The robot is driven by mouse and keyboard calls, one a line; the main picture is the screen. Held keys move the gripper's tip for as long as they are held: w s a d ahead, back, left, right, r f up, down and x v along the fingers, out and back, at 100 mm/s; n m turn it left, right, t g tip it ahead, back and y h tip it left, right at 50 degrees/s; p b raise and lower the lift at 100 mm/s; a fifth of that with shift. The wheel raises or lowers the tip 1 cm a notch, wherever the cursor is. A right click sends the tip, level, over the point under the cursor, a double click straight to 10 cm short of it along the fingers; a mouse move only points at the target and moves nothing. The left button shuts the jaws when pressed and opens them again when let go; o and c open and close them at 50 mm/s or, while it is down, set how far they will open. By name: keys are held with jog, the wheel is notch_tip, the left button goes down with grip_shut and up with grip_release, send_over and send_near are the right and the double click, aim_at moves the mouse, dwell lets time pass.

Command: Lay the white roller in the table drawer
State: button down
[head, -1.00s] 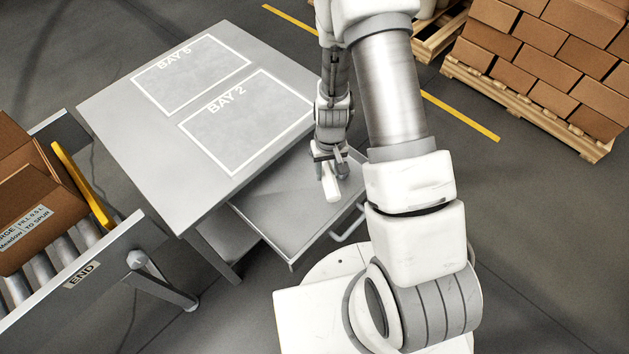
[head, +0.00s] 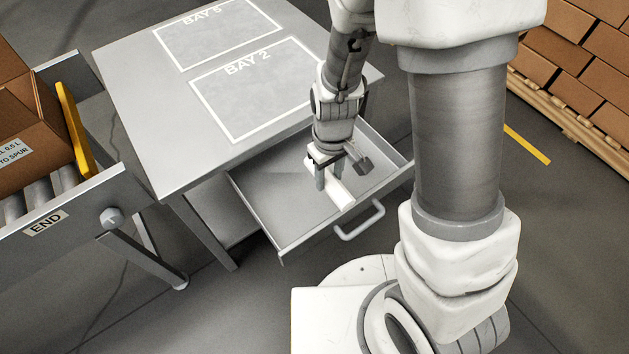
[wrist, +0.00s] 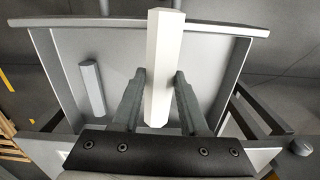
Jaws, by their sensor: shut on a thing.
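The white roller (head: 341,194) is a pale, faceted bar, held between the two fingers of my gripper (head: 328,168). In the wrist view the roller (wrist: 164,60) points away from my gripper (wrist: 160,78) toward the drawer front, its far end overlapping the front edge. The table drawer (head: 280,238) is pulled out under the grey table (head: 150,110). My gripper and the roller are over the drawer's inside. Whether the roller touches the drawer floor cannot be told.
A grey bar (wrist: 92,88) lies in the drawer, left of the roller in the wrist view. The drawer's handle (head: 360,222) sticks out in front. The drawer's left part is bare. A conveyor (head: 80,205) with cardboard boxes (head: 30,125) stands at left.

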jog(key=shift+s+a+f+b, duration=0.2)
jog(key=shift+a+f+b, duration=0.1)
jog(key=w+f+b, duration=0.1)
jog(key=w+f, duration=0.1)
jog(key=w, duration=0.1)
jog(key=w+a+f+b, duration=0.1)
jog(key=w+f, duration=0.1)
jog(key=w, duration=0.2)
jog(key=w+a+f+b, duration=0.1)
jog(key=w+f, duration=0.1)
jog(key=w, duration=0.2)
jog(key=shift+f, duration=0.35)
jog(key=shift+w+f+b, duration=0.1)
jog(key=shift+f+b, duration=0.75)
jog(key=shift+f, duration=1.15)
jog(key=shift+f, duration=0.2)
jog(key=shift+c, duration=2.2)
grip_release()
jog(key=shift+r, duration=0.1)
